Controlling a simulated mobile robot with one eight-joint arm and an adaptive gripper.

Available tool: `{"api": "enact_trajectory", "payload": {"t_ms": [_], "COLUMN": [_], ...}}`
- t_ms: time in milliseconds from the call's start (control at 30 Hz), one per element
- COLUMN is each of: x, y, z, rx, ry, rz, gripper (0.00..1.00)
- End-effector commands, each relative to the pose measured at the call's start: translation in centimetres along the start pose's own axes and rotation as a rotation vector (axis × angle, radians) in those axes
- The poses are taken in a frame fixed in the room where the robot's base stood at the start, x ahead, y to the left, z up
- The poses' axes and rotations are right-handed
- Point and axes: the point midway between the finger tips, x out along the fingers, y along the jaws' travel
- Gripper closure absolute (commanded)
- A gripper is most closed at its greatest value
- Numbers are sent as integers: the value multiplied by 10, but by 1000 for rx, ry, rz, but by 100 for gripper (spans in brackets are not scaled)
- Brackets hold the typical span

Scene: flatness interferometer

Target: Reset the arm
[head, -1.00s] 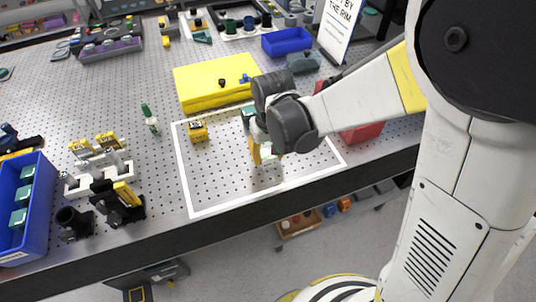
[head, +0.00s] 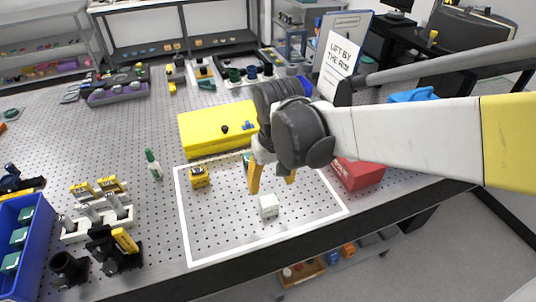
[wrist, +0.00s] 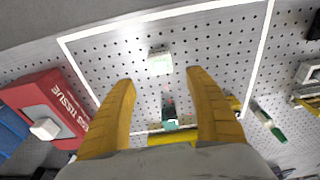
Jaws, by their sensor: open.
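My gripper (head: 271,179) has yellow fingers and is open and empty. In the head view it hangs above the white-outlined area (head: 206,256) of the perforated table. In the wrist view my gripper (wrist: 160,95) shows its two fingers spread wide apart. A small white block (head: 268,205) stands on the table below and just beyond the fingertips. The white block also shows in the wrist view (wrist: 160,64), between and past the fingertips, not touched. A teal-topped item (wrist: 169,122) lies between the fingers in the wrist view; my gripper partly hides it in the head view.
A yellow case (head: 205,132) lies behind the outlined area, and a small yellow block (head: 199,177) inside it. A red tissue box (head: 358,173) is at the right. A blue bin (head: 35,250) and mounts (head: 100,215) stand at the left. A sign (head: 342,50) stands behind.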

Motion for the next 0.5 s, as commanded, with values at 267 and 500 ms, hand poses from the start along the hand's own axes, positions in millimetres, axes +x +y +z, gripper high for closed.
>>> {"api": "enact_trajectory", "payload": {"t_ms": [267,500], "x": [-19,-19], "y": [0,0], "z": [0,0], "rx": [0,0], "ry": [0,0], "rz": [0,0], "gripper": [37,37]}}
